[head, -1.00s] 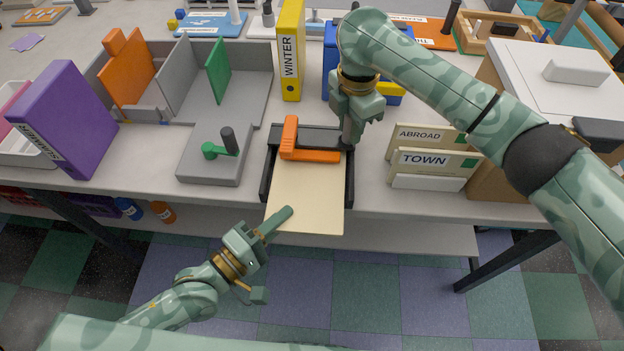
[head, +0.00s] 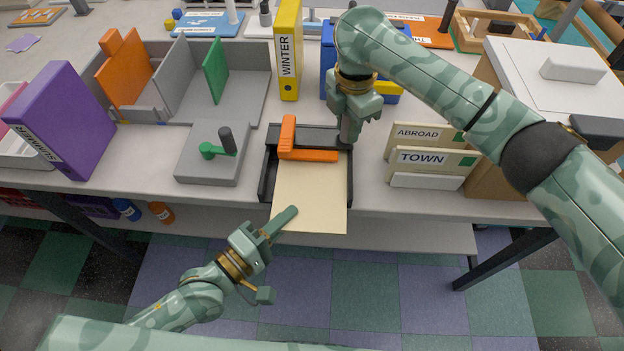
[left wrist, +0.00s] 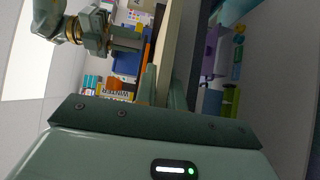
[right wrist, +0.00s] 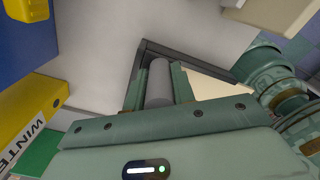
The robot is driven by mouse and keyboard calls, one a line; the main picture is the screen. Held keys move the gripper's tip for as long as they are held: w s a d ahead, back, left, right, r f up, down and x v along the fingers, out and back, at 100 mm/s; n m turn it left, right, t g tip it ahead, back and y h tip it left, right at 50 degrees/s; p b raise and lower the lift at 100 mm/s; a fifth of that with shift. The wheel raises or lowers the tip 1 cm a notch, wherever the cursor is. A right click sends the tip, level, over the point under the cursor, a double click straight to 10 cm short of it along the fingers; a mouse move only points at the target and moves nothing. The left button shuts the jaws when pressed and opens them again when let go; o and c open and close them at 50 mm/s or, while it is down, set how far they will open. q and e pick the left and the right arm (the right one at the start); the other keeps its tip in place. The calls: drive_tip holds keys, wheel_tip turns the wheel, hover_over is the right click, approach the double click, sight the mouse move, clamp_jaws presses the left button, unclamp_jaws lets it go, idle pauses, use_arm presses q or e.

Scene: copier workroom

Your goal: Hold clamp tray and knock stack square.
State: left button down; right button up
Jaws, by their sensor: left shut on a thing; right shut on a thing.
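The clamp tray (head: 264,182) is dark, stands at the table's front edge, and has an orange clamp bar (head: 308,155) across its back. A cream paper stack (head: 312,195) lies in it under the bar and sticks out past the table's front edge. My left gripper (head: 282,220) is shut on the stack's front left corner; the stack shows edge-on between its fingers in the left wrist view (left wrist: 172,65). My right gripper (head: 347,135) is shut on a grey upright post (right wrist: 159,82) at the tray's back right corner. The post is mostly hidden in the head view.
Cards marked ABROAD and TOWN (head: 430,160) stand to the right. A yellow WINTER binder (head: 289,55) stands behind, and a purple binder (head: 62,125) at the far left.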

use_arm(q)
drive_tip(key=shift+w+a+f, duration=0.1)
drive_tip(key=shift+a+f, duration=0.15)
drive_tip(key=shift+a, duration=0.25)
drive_tip(key=c, duration=1.4)
unclamp_jaws()
drive_tip(key=shift+r, duration=0.1)
use_arm(e)
drive_tip(key=o, duration=1.1)
drive_tip(key=shift+f, duration=0.1)
drive_tip(key=shift+c, duration=0.2)
use_arm(q)
drive_tip(key=v, duration=1.2)
